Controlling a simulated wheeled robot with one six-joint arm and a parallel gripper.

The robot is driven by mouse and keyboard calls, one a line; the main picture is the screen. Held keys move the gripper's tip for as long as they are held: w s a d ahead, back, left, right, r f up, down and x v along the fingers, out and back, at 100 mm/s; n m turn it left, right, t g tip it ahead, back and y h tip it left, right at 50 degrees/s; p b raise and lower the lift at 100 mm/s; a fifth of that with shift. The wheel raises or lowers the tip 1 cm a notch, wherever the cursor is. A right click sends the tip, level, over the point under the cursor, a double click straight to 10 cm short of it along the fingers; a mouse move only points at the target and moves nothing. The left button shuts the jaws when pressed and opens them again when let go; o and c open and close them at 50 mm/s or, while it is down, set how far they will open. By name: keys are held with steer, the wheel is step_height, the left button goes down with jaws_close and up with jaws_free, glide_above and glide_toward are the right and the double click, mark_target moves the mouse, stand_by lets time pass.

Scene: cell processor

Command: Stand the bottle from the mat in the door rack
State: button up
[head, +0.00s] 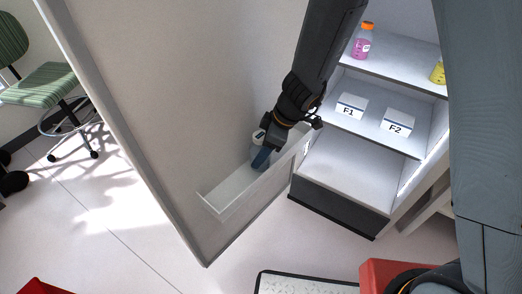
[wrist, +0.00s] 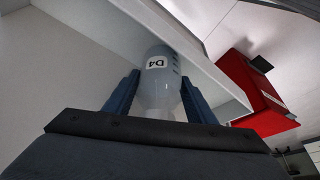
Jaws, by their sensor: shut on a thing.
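The mat (head: 305,283) shows only in part at the bottom, and that part is bare.
The open fridge holds a pink bottle with an orange cap (head: 363,42), a yellow bottle (head: 438,72), and boxes F1 (head: 351,106) and F2 (head: 397,122). The rack's outer end is empty. A red object (wrist: 248,90) stands beyond the rack. A green chair (head: 50,84) is at the left.

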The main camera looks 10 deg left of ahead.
steer(key=shift+f, duration=0.15)
steer(key=o, duration=1.2)
steer(key=shift+r, duration=0.25)
steer(key=b+v, duration=0.1)
steer(key=v, duration=1.1)
steer(key=s+d+m+h, duration=0.1)
steer(key=s+d+m, duration=0.2)
steer(key=d+m, duration=0.2)
steer(key=s+d+m+h, duration=0.2)
steer(key=d+m, duration=0.4)
steer(key=d, duration=0.4)
steer(key=s+d+r+m+h, duration=0.1)
steer(key=s+d+m, duration=0.3)
steer(key=d+m, duration=0.2)
steer(key=shift+s+d+r+h, duration=0.1)
steer(key=shift+d+h, duration=0.2)
steer(key=shift+d, duration=1)
